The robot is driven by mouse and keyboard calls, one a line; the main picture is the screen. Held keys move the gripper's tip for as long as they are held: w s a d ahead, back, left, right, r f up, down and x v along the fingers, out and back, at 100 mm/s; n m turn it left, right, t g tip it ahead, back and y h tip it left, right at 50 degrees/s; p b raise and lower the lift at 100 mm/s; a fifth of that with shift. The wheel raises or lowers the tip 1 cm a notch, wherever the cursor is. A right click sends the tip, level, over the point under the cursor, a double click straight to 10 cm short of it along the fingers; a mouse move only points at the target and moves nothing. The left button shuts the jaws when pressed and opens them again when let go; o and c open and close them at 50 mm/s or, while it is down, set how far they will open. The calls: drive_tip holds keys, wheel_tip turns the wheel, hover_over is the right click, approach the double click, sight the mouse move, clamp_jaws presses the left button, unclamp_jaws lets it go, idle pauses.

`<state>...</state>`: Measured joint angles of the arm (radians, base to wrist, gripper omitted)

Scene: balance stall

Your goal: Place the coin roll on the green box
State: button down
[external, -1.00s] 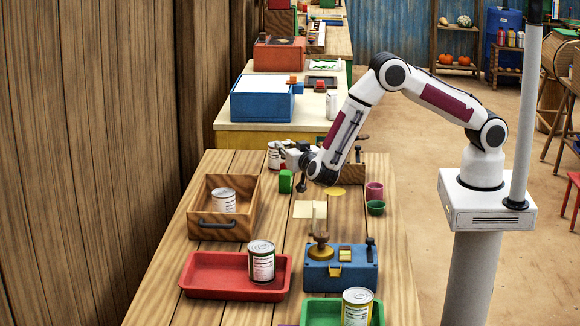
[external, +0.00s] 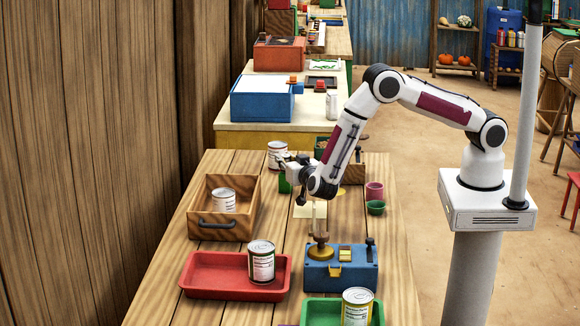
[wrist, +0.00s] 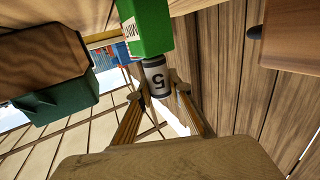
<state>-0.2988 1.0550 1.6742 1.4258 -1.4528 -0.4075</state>
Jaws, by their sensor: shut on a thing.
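The coin roll (wrist: 156,78) is a pale cylinder with a dark rim and a "5" on it, seen in the wrist view. My gripper (wrist: 157,98) is shut on it, one finger on each side. The green box (wrist: 146,26) appears just beyond the roll; whether they touch I cannot tell. In the external view my gripper (external: 300,196) hangs low over the far part of the table. The green box (external: 285,185) is partly hidden behind it there, and I cannot make out the roll.
A white can (external: 278,154) stands behind my gripper. A wooden drawer box (external: 200,230) is at left, a red tray (external: 205,290) and a blue box (external: 365,275) nearer. Pink (external: 374,190) and green (external: 376,207) cups stand at right. Table between is partly clear.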

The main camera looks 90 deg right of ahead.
sight(287, 161)
drive_tip(key=shift+f, duration=0.15)
drive_tip(key=c, duration=1.8)
unclamp_jaws()
drive_tip(key=shift+c, duration=0.2)
drive_tip(key=shift+a, duration=0.1)
drive_tip(key=v, duration=0.7)
drive_tip(key=shift+s, duration=0.2)
drive_tip(key=shift+w, duration=0.1)
